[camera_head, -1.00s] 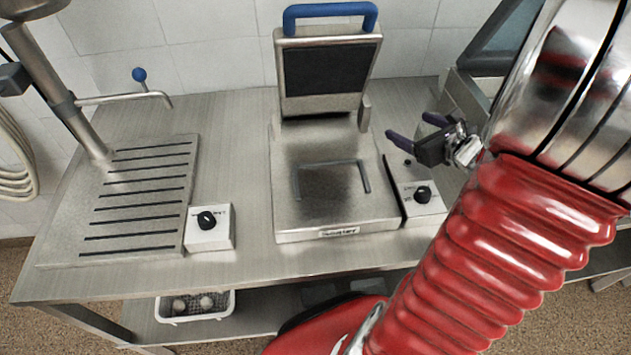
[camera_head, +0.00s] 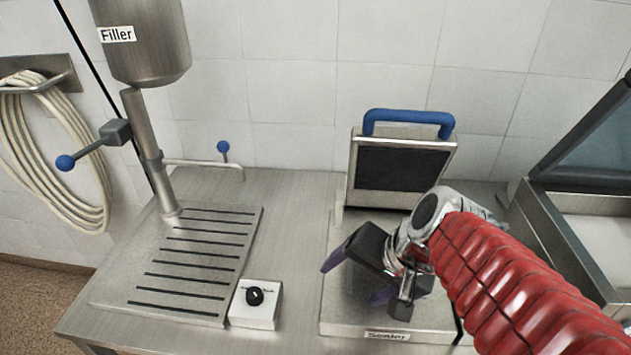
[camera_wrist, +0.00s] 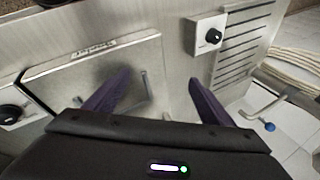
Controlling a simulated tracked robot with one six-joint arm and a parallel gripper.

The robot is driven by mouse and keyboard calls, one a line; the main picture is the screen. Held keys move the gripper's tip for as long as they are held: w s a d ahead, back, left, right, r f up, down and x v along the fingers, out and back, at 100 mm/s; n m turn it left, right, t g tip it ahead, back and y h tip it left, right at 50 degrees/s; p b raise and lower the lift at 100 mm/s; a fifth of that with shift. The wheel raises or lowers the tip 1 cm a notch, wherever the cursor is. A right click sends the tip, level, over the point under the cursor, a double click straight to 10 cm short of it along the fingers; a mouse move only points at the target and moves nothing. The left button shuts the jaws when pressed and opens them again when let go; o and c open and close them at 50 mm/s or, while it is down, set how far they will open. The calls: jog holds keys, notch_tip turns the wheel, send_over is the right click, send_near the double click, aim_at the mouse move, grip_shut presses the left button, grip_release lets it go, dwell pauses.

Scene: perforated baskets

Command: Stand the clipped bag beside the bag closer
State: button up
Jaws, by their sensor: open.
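A steel machine labelled "Sealer" (camera_head: 345,320) stands on the steel table, its hinged lid (camera_head: 402,168) raised and topped by a blue handle (camera_head: 408,120). I take it for the bag closer. My gripper (camera_head: 358,280) hangs over the sealer's base, its purple fingers spread and pointing left and down. The wrist view shows the two fingers apart (camera_wrist: 160,88) with nothing between them, and the sealer plate (camera_wrist: 75,85) beneath at left. My arm hides part of the base. I see no clipped bag in either current view.
The filler (camera_head: 150,45) stands at left over a slotted drain plate (camera_head: 185,265), with a blue-knobbed lever (camera_head: 65,162). A white control box (camera_head: 255,305) sits between plate and sealer. An open-lidded steel machine (camera_head: 570,215) is at right. A coiled hose (camera_head: 55,160) hangs left.

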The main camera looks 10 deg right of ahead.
jog(key=shift+s+d+r+n+t+h, duration=0.15)
jog(key=shift+s+r+n+h, duration=0.45)
jog(key=shift+n, duration=0.65)
jog(key=shift+s+a+r+n+t+h, duration=0.1)
jog(key=shift+s+r+n+h, duration=0.45)
jog(key=shift+n, duration=0.65)
jog(key=shift+s+d+r+n+t+h, duration=0.15)
jog(key=shift+s+r+n+h, duration=0.45)
jog(key=shift+n, duration=0.65)
jog(key=shift+o, duration=0.5)
jog(key=shift+s+a+f+y, duration=0.1)
jog(key=shift+s+y, duration=0.05)
jog(key=shift+y, duration=0.1)
jog(key=shift+c, duration=0.2)
